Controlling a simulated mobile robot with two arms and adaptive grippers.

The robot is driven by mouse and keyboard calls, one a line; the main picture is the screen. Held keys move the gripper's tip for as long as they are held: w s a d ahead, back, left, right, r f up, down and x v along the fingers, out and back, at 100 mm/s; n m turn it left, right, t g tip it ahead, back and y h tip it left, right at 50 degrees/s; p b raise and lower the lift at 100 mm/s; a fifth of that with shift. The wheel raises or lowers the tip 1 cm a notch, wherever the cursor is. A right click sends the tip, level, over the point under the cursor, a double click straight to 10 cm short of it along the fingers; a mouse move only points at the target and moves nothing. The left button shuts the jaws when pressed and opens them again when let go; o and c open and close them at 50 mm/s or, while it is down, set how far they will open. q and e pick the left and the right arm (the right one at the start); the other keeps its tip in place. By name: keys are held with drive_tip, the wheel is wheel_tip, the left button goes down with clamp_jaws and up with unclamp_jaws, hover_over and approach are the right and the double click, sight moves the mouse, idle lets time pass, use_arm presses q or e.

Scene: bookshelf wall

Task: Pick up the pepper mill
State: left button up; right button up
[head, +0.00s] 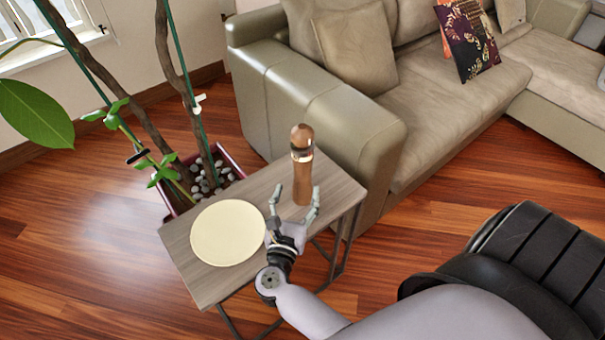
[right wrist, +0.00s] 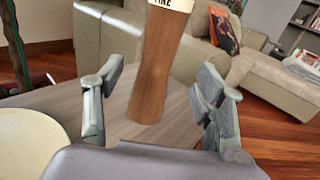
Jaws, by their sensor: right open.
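The pepper mill (head: 303,177) is a tall brown wooden mill with a rounded copper-coloured top. It stands upright on a small grey wood side table (head: 201,284). My right gripper (head: 295,196) is open, with its fingers on either side of the mill's lower body in the head view. In the right wrist view the mill (right wrist: 158,70) stands between and beyond the two open fingers (right wrist: 155,100), with visible gaps at both sides. Its top is cut off there. My left gripper is not in view.
A round cream plate (head: 227,233) lies on the table left of my right gripper; it also shows in the right wrist view (right wrist: 30,142). A potted plant (head: 205,185) stands behind the table. A beige sofa (head: 330,115) stands close behind the table's right side.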

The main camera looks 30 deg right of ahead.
sight(301, 177)
drive_tip(key=x, duration=0.8)
drive_tip(key=shift+w+d+f+p, duration=0.25)
drive_tip(key=shift+w+p, duration=0.05)
clamp_jaws()
idle(0.6)
drive_tip(key=shift+r, duration=0.1)
